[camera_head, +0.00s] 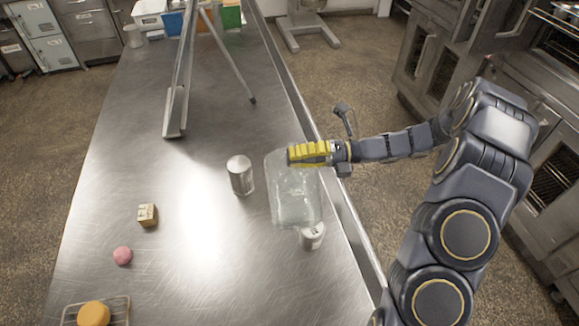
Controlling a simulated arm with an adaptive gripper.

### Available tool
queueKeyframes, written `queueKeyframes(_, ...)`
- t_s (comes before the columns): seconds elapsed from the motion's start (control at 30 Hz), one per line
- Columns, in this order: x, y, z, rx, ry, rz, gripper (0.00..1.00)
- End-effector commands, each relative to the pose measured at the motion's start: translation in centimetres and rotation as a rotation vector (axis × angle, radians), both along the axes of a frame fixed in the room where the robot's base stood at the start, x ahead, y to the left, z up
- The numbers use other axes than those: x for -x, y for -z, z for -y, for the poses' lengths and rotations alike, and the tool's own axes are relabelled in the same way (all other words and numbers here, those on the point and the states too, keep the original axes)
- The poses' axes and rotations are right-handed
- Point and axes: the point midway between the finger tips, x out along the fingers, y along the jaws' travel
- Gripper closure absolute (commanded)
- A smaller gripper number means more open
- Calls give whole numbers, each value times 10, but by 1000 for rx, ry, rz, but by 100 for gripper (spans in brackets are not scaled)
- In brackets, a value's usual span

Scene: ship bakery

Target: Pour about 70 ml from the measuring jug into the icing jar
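The measuring jug (290,200) is a large clear vessel, right of the middle of the steel table. My gripper (305,153) has yellow fingers and is at the jug's upper right part, seemingly closed on it. The jug's exact tilt and the liquid level in it are hard to tell. A small pale jar (313,237) stands just below the jug's lower end in the picture, partly covered by it. A second jar-like container (241,176), white on top, stands upright left of the jug. I cannot tell which of the two is the icing jar.
A pink ball (122,256), a small box (147,215) and a wire rack (70,313) with an orange round item (93,313) are at the left front. A metal stand (176,110) is farther back. The table's raised right edge (345,215) runs beside the jug.

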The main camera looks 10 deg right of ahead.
Motion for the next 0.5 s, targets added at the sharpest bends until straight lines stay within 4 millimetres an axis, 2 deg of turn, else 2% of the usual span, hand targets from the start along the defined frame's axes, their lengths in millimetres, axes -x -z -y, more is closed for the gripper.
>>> queueKeyframes(0.5, -3, -2, 0, -4, 0, -25, 100)
